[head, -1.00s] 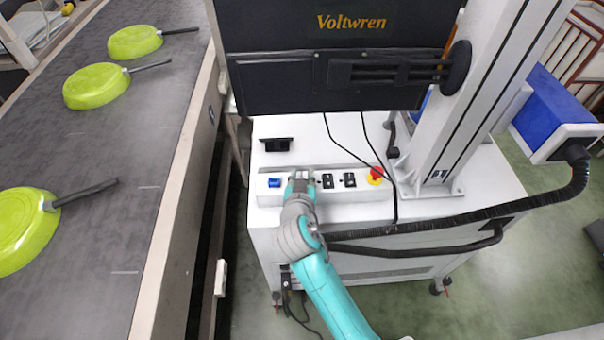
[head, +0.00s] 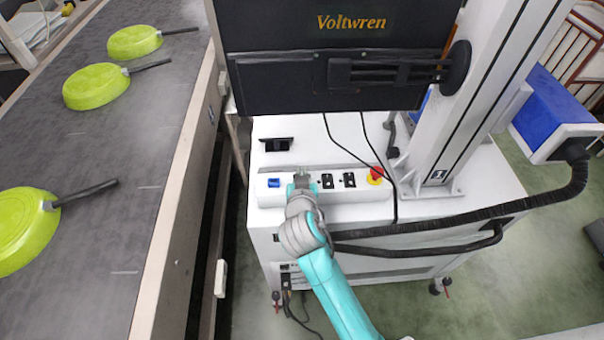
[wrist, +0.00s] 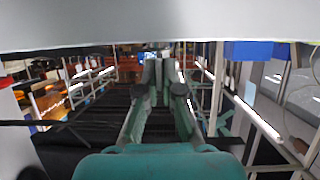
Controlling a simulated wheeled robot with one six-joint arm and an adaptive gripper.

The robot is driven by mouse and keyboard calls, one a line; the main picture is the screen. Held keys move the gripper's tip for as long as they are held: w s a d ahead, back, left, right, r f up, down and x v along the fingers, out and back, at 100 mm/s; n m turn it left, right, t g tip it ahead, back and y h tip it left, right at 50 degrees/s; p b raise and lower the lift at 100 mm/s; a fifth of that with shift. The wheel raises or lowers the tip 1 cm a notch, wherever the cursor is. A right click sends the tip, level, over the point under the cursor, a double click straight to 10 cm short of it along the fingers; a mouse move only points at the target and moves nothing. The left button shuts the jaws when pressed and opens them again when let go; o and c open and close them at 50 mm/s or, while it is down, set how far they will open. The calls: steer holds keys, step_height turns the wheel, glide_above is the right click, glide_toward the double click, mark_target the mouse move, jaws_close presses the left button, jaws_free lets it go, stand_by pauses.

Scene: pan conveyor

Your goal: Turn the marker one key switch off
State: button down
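The switch panel (head: 336,194) is a long white box on the white cabinet in the head view. The marker labels are too small to read, and I cannot tell which switch is marker one. My gripper (head: 302,170) is over the panel between the blue part and the left black switch, hiding that stretch. In the wrist view my gripper's fingers (wrist: 159,65) look close together, with nothing clearly held.
A black Voltwren monitor (head: 330,70) hangs above the cabinet. Black cables drop beside the red knob. A grey column (head: 470,110) stands to the right. A conveyor (head: 110,240) with green pans (head: 97,87) runs along the left. A black holder (head: 276,144) sits behind the panel.

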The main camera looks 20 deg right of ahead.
steer(key=shift+n+y, duration=0.4)
steer(key=c, duration=1.3)
jaws_free()
steer(key=shift+c, duration=0.2)
steer(key=v, duration=1.2)
steer(key=shift+f, duration=0.2)
steer(key=shift+s, duration=0.1)
